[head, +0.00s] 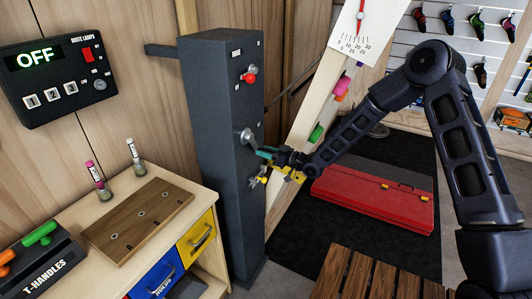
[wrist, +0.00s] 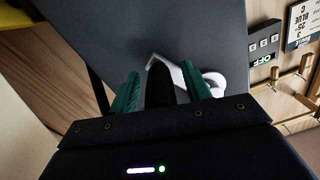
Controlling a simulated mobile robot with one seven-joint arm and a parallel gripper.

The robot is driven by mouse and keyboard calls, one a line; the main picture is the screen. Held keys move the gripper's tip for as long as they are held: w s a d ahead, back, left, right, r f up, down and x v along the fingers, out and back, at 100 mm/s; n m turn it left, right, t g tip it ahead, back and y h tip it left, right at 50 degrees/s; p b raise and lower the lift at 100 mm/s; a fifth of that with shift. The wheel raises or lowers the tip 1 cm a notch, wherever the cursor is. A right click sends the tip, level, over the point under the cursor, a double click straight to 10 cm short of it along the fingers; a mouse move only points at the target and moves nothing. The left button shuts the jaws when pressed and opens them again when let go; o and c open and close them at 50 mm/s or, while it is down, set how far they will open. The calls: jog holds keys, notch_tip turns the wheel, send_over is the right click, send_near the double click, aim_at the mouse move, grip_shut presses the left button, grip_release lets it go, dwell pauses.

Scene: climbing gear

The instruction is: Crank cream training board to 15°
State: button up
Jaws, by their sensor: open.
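The cream training board (head: 312,112) leans behind a dark grey post (head: 207,110), with colored holds on it. A white angle dial (head: 350,38) at its top has a red needle (head: 361,16); the exact reading is too small to tell. A pale metal crank (head: 246,135) is on the post's face, and it also shows in the wrist view (wrist: 212,80). My gripper (head: 262,154) is at the crank, its green fingers apart. In the wrist view my gripper (wrist: 160,82) has a dark crank handle (wrist: 158,88) between its fingers; contact cannot be told.
A red knob (head: 249,78) is above the crank and a yellow-tipped part (head: 257,181) below it. A red folded mat (head: 370,203) lies on the floor behind my arm. A workbench (head: 70,228) stands left, and a wooden slatted top (head: 375,275) is in front.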

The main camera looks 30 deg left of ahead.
grip_shut()
jog(key=shift+s+f+m, duration=0.25)
jog(key=shift+s+m, duration=0.1)
jog(key=shift+m, duration=0.05)
jog(key=shift+s+f+m, duration=0.25)
jog(key=shift+s+m, duration=0.75)
jog(key=shift+m, duration=0.25)
jog(key=shift+s+f+m, duration=0.25)
jog(key=shift+s+m, duration=0.75)
jog(key=shift+m, duration=0.25)
